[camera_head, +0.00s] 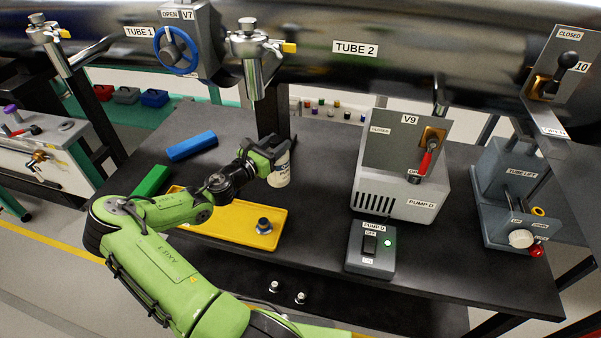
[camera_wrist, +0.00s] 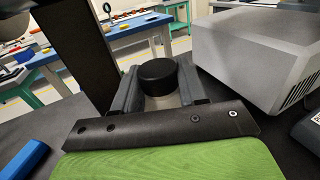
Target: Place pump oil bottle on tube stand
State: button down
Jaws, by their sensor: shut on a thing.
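The pump oil bottle (camera_head: 281,174) is white with a label, upright, beside the foot of a black upright post (camera_head: 271,113) under the tube. My gripper (camera_head: 268,158) is shut around its upper part. In the wrist view the bottle's black cap (camera_wrist: 157,74) shows between my gripper's fingers (camera_wrist: 158,95). The bottle is over the dark bench top (camera_head: 322,178); I cannot tell whether its base touches it. No label marks the tube stand; the post and bench stand below the tube.
A yellow tray (camera_head: 215,220) lies in front of the bottle. A blue block (camera_head: 191,146) and green block (camera_head: 151,181) lie left. The grey pump (camera_head: 400,192) and its switch box (camera_head: 371,250) stand right. TUBE 2 (camera_head: 430,50) runs overhead.

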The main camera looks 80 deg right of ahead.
notch_tip(320, 180, down, 7)
jog(key=shift+f+b, duration=0.15)
jog(key=shift+b, duration=0.9)
jog(key=shift+f, duration=0.15)
jog(key=c, duration=0.6)
grip_release()
jog(key=shift+w+a, duration=0.15)
jog(key=p+v, duration=0.1)
jog(key=v, duration=1)
jog(key=shift+w+a+p, duration=0.1)
jog(key=shift+a+p, duration=0.25)
